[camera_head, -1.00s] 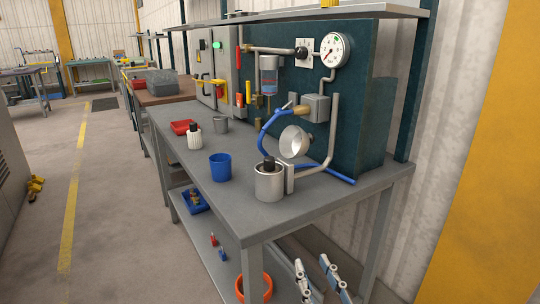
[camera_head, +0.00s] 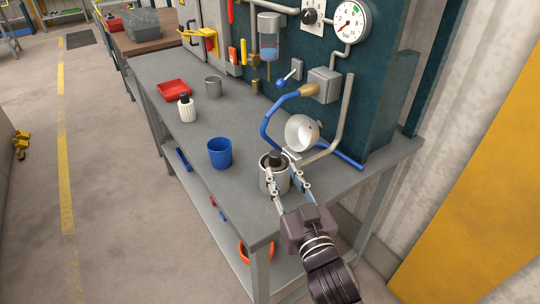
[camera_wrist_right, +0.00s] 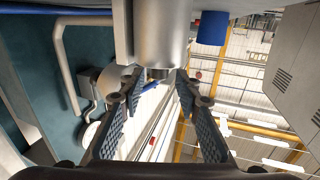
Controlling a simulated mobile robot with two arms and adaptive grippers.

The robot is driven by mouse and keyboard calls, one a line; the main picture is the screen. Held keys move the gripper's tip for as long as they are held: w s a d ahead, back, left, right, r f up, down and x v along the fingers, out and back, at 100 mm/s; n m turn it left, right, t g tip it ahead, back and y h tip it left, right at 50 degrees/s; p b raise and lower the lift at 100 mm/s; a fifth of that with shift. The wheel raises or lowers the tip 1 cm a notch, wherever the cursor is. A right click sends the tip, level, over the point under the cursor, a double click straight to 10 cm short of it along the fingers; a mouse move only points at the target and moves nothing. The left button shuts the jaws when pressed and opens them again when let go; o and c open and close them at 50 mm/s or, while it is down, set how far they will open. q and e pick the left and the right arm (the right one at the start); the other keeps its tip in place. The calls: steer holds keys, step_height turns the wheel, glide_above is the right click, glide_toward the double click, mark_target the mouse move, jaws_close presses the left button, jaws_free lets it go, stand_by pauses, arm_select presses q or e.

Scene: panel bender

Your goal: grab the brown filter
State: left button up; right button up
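A silver metal canister (camera_head: 267,182) stands upright near the front of the bench, with a black-capped dark piece (camera_head: 274,156) in its open top. I cannot clearly make out brown on that piece. My right gripper (camera_head: 282,172) reaches in from the lower right, its fingers spread at the canister's top, in front of part of it. In the right wrist view, upside down, the canister (camera_wrist_right: 160,35) lies beyond the open fingers (camera_wrist_right: 158,76), nothing held between them. A white ribbed filter with a black cap (camera_head: 187,111) stands farther back. My left gripper is out of view.
A blue cup (camera_head: 220,153) stands left of the canister. A white round bowl-like part (camera_head: 299,132), blue hose (camera_head: 268,121) and bent grey pipe (camera_head: 345,125) are close behind it. A red tray (camera_head: 174,91) and grey cup (camera_head: 213,86) are farther back.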

mark_target(277, 160)
steer(key=shift+w+a+r, duration=0.15)
steer(key=shift+w+r, duration=0.1)
steer(key=shift+w, duration=0.25)
steer(key=p+x, duration=0.1)
steer(key=x, duration=0.4)
steer(key=shift+w+a, duration=0.1)
steer(key=shift+w, duration=0.25)
steer(key=shift+c, duration=0.3)
jaws_close()
